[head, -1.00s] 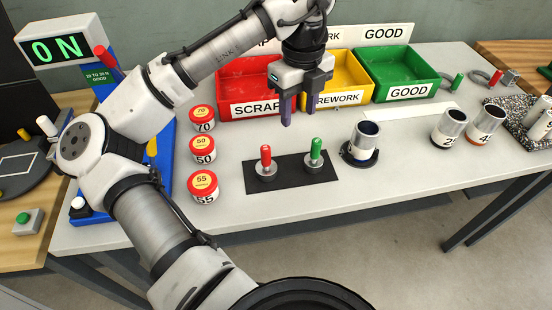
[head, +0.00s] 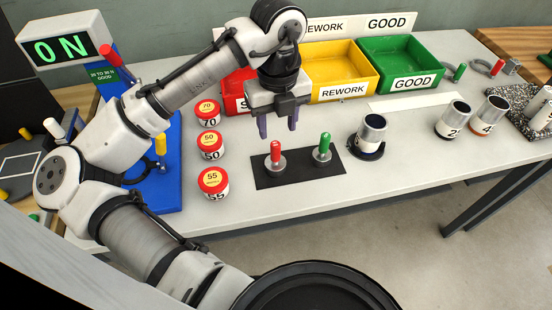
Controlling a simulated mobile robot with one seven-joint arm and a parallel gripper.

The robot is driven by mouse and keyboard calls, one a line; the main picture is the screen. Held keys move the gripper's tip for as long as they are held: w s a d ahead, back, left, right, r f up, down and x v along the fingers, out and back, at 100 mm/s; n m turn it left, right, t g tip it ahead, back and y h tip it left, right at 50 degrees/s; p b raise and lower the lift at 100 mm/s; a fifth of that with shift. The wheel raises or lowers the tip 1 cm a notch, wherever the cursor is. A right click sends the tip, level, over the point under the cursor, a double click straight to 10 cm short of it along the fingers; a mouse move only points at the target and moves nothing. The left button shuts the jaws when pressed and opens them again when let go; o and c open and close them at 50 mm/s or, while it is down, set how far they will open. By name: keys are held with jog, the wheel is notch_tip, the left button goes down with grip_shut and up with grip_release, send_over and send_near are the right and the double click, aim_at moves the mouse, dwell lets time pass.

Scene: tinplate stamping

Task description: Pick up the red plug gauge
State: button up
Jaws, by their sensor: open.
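The red plug gauge (head: 276,155) stands upright on a black mat (head: 299,178), its red handle up over a round metal base. A green plug gauge (head: 323,147) stands to its right on the same mat. My gripper (head: 277,131) is above and just behind the red gauge in the head view. It points down with its two dark fingers apart and nothing between them. The exact height of the fingertips over the handle is hard to tell.
Red-lidded tins (head: 213,182) stand in a column to the left. A metal cylinder on a dark ring (head: 371,134) is to the right. Red, yellow (head: 343,68) and green bins (head: 398,62) line the back. The table front (head: 330,205) is clear.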

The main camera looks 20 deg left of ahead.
aim_at(275, 144)
jog(key=shift+s+a+f+p, duration=0.1)
jog(key=shift+f+p, duration=0.35)
jog(key=shift+f, duration=1.35)
jog(key=shift+s+a+f+p, duration=0.1)
jog(key=shift+f+p, duration=0.3)
jog(key=shift+f, duration=1.4)
grip_shut()
